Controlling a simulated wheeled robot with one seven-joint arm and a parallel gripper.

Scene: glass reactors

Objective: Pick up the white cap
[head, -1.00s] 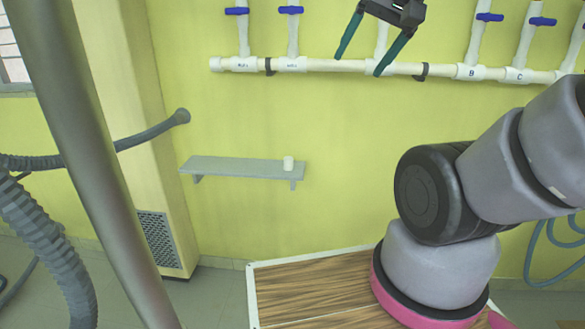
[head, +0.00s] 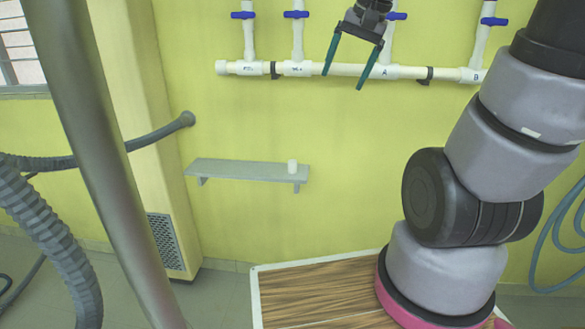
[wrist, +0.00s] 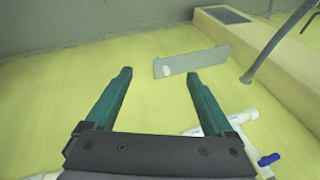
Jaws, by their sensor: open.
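The white cap (head: 292,166) stands upright near the right end of a grey wall shelf (head: 235,171). In the wrist view the cap (wrist: 166,71) shows as a small white shape on the shelf (wrist: 205,60), beyond my fingertips and between their lines. My gripper (head: 343,80) is open and empty, above and to the right of the cap, in front of the white pipe in the picture. Its two teal fingers (wrist: 158,76) are spread apart in the wrist view. Nothing touches the cap.
A white pipe (head: 345,70) with blue-handled valves (head: 297,14) runs along the yellow wall above the shelf. A grey metal pole (head: 100,170) and ribbed hoses (head: 50,235) stand at the left. A wood-patterned surface (head: 310,290) lies below. The wall around the shelf is clear.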

